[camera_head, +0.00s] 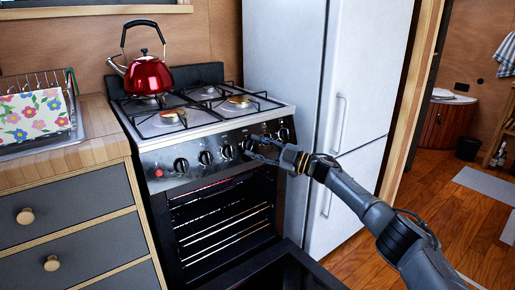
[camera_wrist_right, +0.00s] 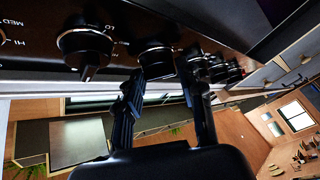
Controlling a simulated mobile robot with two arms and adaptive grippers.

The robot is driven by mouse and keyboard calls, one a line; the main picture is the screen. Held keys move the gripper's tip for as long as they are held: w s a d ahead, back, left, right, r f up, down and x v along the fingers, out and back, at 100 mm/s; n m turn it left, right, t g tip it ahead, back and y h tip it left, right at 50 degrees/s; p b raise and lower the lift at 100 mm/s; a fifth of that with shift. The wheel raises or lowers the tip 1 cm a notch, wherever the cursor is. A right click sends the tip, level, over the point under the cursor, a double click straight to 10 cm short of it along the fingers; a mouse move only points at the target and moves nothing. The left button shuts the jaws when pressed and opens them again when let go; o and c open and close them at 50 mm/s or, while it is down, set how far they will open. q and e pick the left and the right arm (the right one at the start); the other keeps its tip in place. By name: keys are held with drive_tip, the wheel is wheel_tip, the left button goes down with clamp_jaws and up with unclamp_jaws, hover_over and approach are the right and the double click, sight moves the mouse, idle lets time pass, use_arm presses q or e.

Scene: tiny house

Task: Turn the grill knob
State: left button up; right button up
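The stove (camera_head: 160,142) has a row of several black knobs along its front panel; which one is the grill knob is not readable. My right gripper (camera_head: 254,148) reaches in from the right to the knobs right of the panel's middle. In the right wrist view, my right gripper's fingers (camera_wrist_right: 162,76) are apart, with one black knob (camera_wrist_right: 155,58) between and just beyond their tips. I see no clear grip on it. Another knob (camera_wrist_right: 86,46) with its pointer downward in the picture is to the left, beside LO, MED and HI markings. My left gripper is not in view.
The oven door (camera_head: 285,272) is open, low in front of the stove. A red kettle (camera_head: 148,76) stands on the back left burner. A white fridge (camera_head: 350,105) stands close on the right. A drawer counter (camera_head: 70,205) borders the left.

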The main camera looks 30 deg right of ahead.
drive_tip(key=shift+o, duration=1.1)
drive_tip(key=shift+s+d, duration=0.1)
drive_tip(key=v, duration=1.1)
drive_tip(key=shift+s+d, duration=0.2)
drive_tip(key=shift+s, duration=0.1)
drive_tip(key=shift+f, duration=0.1)
